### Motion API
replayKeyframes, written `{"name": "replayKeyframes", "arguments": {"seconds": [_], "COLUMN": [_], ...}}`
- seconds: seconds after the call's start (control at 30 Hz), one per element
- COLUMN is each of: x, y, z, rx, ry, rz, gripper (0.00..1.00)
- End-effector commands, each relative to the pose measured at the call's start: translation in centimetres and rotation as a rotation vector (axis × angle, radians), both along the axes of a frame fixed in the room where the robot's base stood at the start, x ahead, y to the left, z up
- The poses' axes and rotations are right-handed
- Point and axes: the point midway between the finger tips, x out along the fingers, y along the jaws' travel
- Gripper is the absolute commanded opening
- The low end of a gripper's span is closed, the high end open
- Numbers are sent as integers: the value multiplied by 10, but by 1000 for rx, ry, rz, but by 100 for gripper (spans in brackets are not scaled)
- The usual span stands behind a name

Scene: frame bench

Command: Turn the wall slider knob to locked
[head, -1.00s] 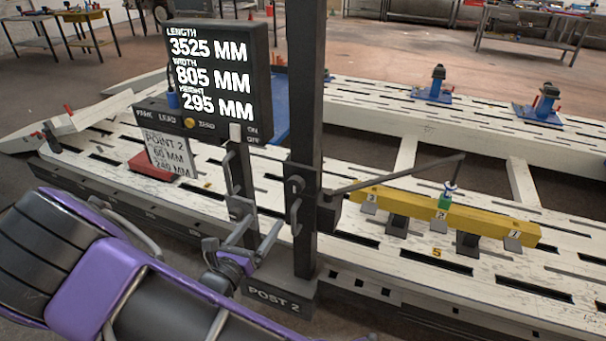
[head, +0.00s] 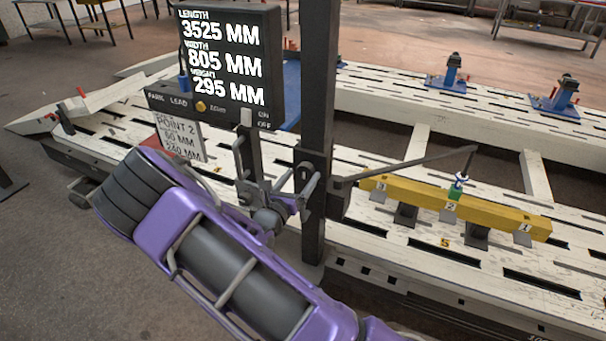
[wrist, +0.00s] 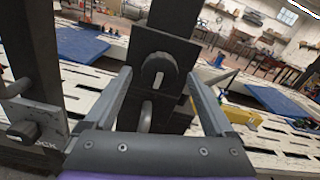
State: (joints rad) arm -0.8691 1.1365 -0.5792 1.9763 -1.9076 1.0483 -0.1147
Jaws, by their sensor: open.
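The dark slider block sits on the upright black post (head: 318,60). Its grey knob (wrist: 158,70) shows in the wrist view as a rounded lug standing out from the block, with a second grey handle (wrist: 146,115) below it. In the head view the knob (head: 303,172) is small and partly covered by my gripper (head: 298,192). In the wrist view my gripper (wrist: 160,76) is open, its two fingers on either side of the knob and lower handle. I cannot tell whether either finger touches the knob.
A display box (head: 232,60) with a switch panel stands left of the post. An arm from the slider reaches right to a pointer over a yellow beam (head: 480,212) on the white slotted bench (head: 375,240). A sign (head: 180,138) stands behind my arm.

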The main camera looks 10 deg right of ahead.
Motion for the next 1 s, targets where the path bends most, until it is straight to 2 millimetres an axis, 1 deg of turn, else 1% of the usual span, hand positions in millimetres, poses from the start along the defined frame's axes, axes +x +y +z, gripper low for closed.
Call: {"name": "replayKeyframes", "arguments": {"seconds": [0.1,0.2,0.5,0.67,0.7,0.77,0.9,0.97,1.0], "x": [11,15,17,16,16,16,16,16,16], "y": [-8,-11,-12,-12,-12,-12,-12,-12,-12], "z": [0,0,0,0,0,0,0,0,0], "rx": [1,0,0,0,0,0,0,0,0], "ry": [-1,0,0,0,0,0,0,0,0], "rz": [0,0,1,1,1,1,0,0,0], "gripper": [89,89,89,60,53,42,17,6,3]}}
